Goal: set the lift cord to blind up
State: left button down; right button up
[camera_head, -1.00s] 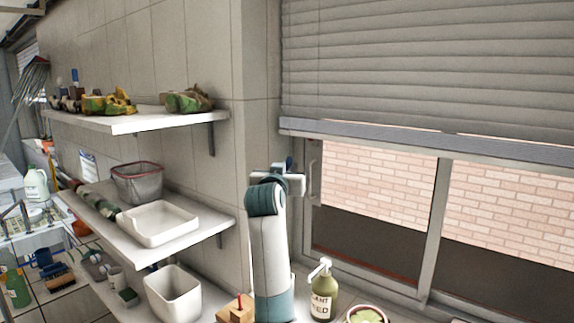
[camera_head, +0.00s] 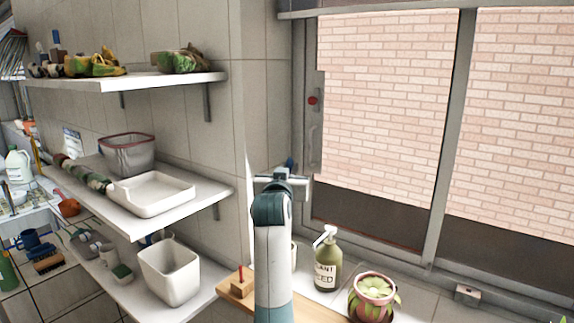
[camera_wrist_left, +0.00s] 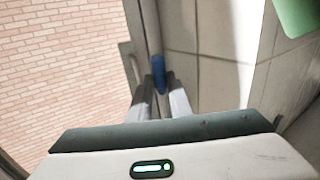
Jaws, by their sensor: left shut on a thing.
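The window blind's bottom rail (camera_head: 345,8) shows at the top of the head view, with nearly all the glass below it uncovered. My left gripper (camera_head: 285,174) is raised in front of the tiled wall beside the window frame. It is shut on a blue piece (camera_head: 290,163), which looks like the lift cord's pull. In the left wrist view, the blue pull (camera_wrist_left: 158,69) shows at the two fingertips (camera_wrist_left: 160,88). The thin cord itself cannot be made out. My right gripper is not in view.
Wall shelves (camera_head: 205,192) with bins and trays are on the left. The window handle (camera_head: 313,145) sits close to the gripper.

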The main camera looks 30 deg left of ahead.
pick_arm(q)
jog(key=shift+f, duration=0.5)
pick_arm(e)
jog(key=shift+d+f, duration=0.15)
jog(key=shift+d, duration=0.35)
